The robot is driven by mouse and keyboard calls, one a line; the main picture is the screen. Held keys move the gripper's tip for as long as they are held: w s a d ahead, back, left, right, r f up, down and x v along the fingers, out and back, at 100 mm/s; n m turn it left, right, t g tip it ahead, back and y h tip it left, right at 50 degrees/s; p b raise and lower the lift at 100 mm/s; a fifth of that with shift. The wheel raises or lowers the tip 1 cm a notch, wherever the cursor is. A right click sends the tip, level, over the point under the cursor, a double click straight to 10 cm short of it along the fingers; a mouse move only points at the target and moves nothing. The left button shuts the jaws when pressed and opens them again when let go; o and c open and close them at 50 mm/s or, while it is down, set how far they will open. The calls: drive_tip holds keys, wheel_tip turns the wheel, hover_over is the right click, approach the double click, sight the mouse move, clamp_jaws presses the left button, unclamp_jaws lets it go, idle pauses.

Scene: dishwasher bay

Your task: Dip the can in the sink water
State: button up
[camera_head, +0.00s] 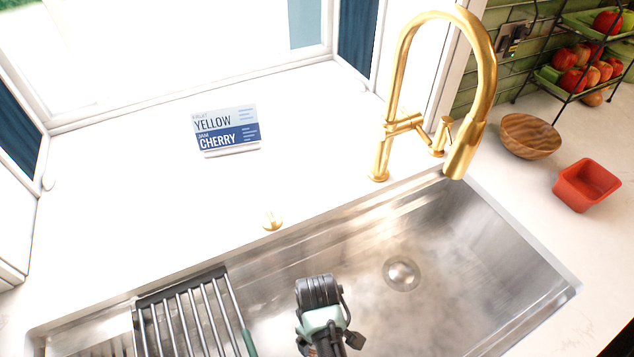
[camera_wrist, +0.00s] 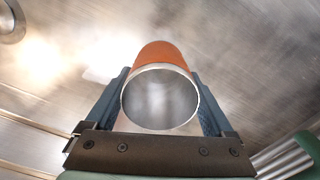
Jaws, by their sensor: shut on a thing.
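The can (camera_wrist: 163,54) shows in the wrist view as an orange cylinder with a bare metal end facing the camera. My gripper (camera_wrist: 161,100) is shut on it, one finger on each side. In the head view my gripper (camera_head: 322,340) is over the sink, near the bottom edge; the can is hidden there. The steel sink (camera_head: 480,255) has a round drain (camera_head: 402,273) to the right of my gripper. Its bottom looks shiny and mottled; I cannot tell the water level or whether the can touches it.
A metal drying rack (camera_head: 186,315) lies across the sink's left part, close to my gripper. A gold faucet (camera_head: 484,85) arches over the back right. A sign (camera_head: 226,130), a wooden bowl (camera_head: 530,135) and a red dish (camera_head: 586,185) stand on the counter. The sink's right part is clear.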

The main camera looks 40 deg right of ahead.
wheel_tip(320, 180, up, 17)
drive_tip(key=p, duration=1.6)
drive_tip(key=shift+p, duration=0.35)
idle(1.7)
wheel_tip(320, 180, up, 4)
drive_tip(key=p, duration=0.4)
idle(0.7)
drive_tip(key=w+a+f+m+b, duration=0.1)
drive_tip(key=w+a+b, duration=0.1)
drive_tip(key=a+b, duration=0.5)
drive_tip(key=w+a+f+m+b, duration=0.1)
drive_tip(key=w+a+f+b, duration=0.1)
drive_tip(key=a+b, duration=0.6)
drive_tip(key=shift+w+a, duration=0.2)
drive_tip(key=shift+a, duration=1)
